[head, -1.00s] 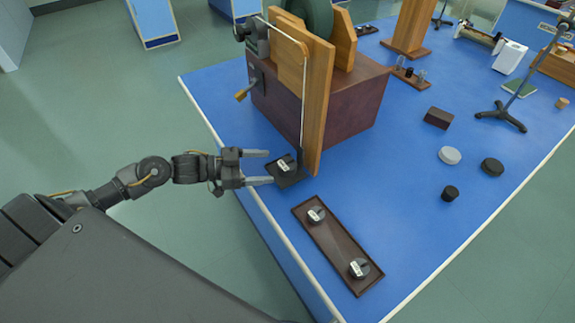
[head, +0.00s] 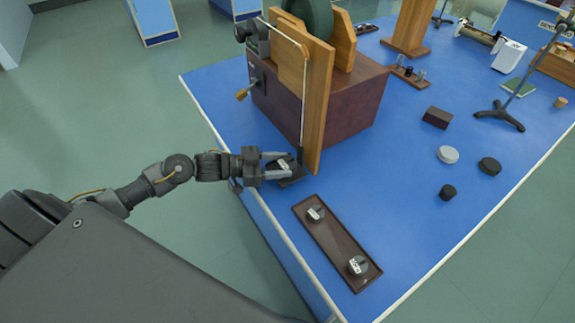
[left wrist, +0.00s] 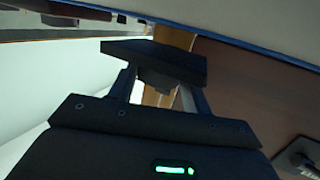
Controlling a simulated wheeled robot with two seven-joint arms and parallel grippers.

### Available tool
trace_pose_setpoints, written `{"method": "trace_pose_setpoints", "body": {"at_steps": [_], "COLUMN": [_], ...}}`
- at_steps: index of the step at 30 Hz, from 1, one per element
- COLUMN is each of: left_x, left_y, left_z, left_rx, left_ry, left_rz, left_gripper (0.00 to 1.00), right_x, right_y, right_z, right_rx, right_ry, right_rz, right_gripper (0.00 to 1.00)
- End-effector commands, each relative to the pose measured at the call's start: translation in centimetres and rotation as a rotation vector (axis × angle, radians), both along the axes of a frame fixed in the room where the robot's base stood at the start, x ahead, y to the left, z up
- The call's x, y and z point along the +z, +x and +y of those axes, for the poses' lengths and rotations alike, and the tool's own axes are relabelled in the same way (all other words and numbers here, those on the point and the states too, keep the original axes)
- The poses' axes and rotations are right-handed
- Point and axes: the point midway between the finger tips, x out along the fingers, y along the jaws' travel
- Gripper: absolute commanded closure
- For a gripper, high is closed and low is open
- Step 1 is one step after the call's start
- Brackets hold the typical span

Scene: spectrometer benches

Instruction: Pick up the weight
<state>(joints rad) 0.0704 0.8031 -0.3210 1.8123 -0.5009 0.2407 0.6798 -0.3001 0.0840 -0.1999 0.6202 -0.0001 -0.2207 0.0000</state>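A small grey slotted weight with a pale label (head: 284,163) sits on a small dark plate (head: 294,181) at the foot of the wooden post. My left gripper (head: 286,166) reaches in from the left, its fingers apart on either side of this weight. The fingers look open; whether either touches the weight is not clear. In the left wrist view, the dark plate (left wrist: 150,55) lies across the fingertips, and the weight (left wrist: 165,75) shows dimly between the fingers. Two similar weights, one nearer the post (head: 315,213) and one farther from it (head: 357,265), lie on a brown tray. My right gripper is out of view.
The brown tray (head: 334,240) lies near the blue bench's front edge. The wooden post (head: 318,110) and dark red box (head: 345,100) stand close beyond my left gripper. Black and grey discs (head: 448,154) lie to the right. Bare blue bench (head: 390,200) lies between.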

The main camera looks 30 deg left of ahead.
Motion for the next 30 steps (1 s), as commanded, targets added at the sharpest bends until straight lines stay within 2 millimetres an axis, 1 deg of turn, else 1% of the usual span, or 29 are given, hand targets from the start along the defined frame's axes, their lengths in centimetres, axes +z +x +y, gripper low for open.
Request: {"method": "trace_pose_setpoints", "body": {"at_steps": [1, 8, 16, 20, 23, 25, 29, 30], "left_x": [0.0, 0.0, 0.2, 0.8, 1.9, 3.2, 5.6, 6.5], "left_y": [0.0, 0.0, 0.0, 0.1, 0.0, 0.1, 0.4, 0.5], "left_z": [0.0, 0.0, 0.0, 0.1, 0.1, 0.1, 2.2, 3.0], "left_rx": [0.0, 0.0, 0.0, 0.0, -0.001, -0.001, 0.001, 0.002], "left_ry": [0.0, 0.0, -0.001, -0.001, 0.0, 0.0, 0.004, 0.005], "left_rz": [0.0, 0.0, -0.003, -0.005, -0.007, -0.009, -0.007, -0.008], "left_gripper": [0.6, 0.9, 0.91, 0.91, 0.91, 0.91, 0.91, 0.91], "right_x": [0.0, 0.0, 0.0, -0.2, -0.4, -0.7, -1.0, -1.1], "right_y": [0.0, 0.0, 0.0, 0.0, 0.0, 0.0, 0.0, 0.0], "right_z": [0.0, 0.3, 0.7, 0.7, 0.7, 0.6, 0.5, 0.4], "right_rx": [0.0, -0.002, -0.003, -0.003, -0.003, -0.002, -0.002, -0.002], "right_ry": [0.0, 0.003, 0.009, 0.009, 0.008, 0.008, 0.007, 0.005], "right_rz": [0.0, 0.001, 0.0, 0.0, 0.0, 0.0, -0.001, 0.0], "right_gripper": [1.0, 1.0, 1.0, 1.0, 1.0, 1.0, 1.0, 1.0]}}
